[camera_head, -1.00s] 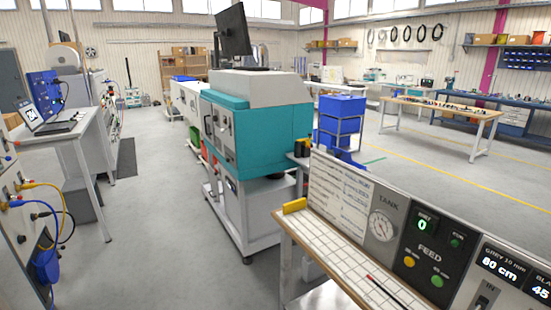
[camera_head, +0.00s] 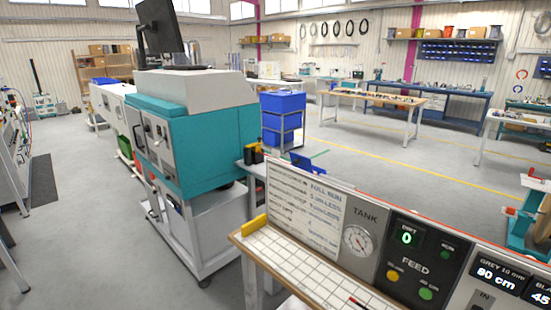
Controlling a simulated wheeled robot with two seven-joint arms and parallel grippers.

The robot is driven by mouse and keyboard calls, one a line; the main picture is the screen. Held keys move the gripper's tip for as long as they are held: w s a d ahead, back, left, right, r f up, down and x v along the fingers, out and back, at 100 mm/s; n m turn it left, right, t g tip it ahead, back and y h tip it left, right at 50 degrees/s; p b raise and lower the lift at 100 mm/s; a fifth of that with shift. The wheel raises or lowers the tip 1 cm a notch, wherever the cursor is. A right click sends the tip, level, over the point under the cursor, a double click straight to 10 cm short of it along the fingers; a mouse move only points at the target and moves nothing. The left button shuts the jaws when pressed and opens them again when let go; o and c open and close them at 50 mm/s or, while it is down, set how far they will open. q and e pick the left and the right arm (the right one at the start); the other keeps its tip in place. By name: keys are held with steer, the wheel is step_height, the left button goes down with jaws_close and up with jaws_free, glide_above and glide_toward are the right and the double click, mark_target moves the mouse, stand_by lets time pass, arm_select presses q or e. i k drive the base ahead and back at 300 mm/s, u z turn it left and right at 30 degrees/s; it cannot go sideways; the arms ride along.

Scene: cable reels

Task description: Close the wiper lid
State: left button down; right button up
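I cannot pick out a wiper lid with certainty. A small blue piece (camera_head: 308,164), tilted, shows just behind the top edge of the control panel (camera_head: 374,240), with a thin green line by it; I cannot tell whether it is a lid. A small black and yellow device (camera_head: 256,152) stands to its left on a narrow bench behind the panel. The panel carries a TANK gauge (camera_head: 359,241), a FEED display and round yellow and green buttons. Neither of my grippers is in view.
A teal and grey machine (camera_head: 200,145) with a black monitor stands left of centre. Blue bins (camera_head: 283,103) stand behind the panel. A gridded worktop (camera_head: 290,270) with a yellow block (camera_head: 254,224) lies in front. Open grey floor (camera_head: 80,220) is at the left.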

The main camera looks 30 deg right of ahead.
mark_target(302, 163)
steer(key=i, duration=1.2)
steer(key=z, duration=1.55)
